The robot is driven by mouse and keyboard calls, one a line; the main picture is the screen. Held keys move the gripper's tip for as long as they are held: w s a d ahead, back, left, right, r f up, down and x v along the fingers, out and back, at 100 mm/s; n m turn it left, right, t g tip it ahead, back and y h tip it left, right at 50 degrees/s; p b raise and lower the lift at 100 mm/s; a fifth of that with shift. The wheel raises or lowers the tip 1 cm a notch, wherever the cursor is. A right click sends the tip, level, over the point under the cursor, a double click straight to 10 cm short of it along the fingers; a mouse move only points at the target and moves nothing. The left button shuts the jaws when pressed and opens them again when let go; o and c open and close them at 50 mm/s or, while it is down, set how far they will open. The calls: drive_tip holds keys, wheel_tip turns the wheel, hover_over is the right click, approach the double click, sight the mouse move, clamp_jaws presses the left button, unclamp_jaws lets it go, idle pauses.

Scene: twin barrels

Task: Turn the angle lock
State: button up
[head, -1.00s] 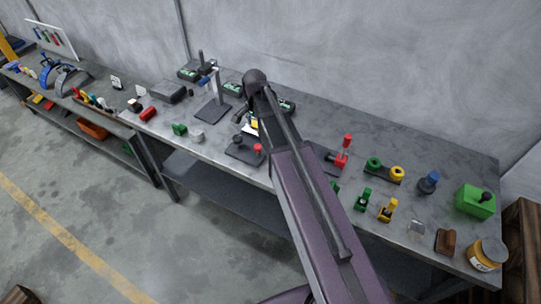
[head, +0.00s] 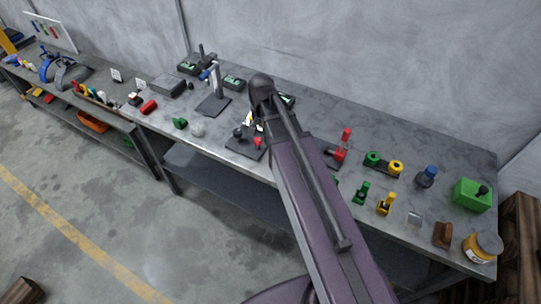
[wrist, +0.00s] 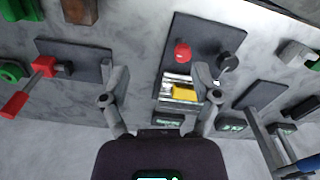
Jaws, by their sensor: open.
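No part is labelled as the angle lock, and I cannot tell for certain which one it is. A dark plate (head: 241,149) on the bench carries a black knob (head: 237,132) and a red knob (head: 257,142). In the wrist view the same plate (wrist: 205,48) has the red knob (wrist: 182,53) and the black knob (wrist: 228,61) beyond my fingertips. My gripper (wrist: 160,72) is open and empty, its fingers spread wide. A yellow block (wrist: 185,93) on a pale striped piece shows beside the right finger. In the head view my arm hides most of the gripper.
A red-handled fixture (wrist: 48,68) on a dark plate stands left in the wrist view. A stand with an upright post (head: 214,82) is close left of my arm in the head view. Green and yellow rings (head: 374,159), a green box (head: 473,195) and a jar (head: 482,247) stand right.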

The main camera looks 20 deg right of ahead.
drive_tip(key=s+f+n+b, duration=0.1)
drive_tip(key=s+f+n, duration=0.1)
drive_tip(key=s+n, duration=0.4)
drive_tip(key=shift+s+b, duration=0.35)
drive_tip(key=shift+s, duration=1.25)
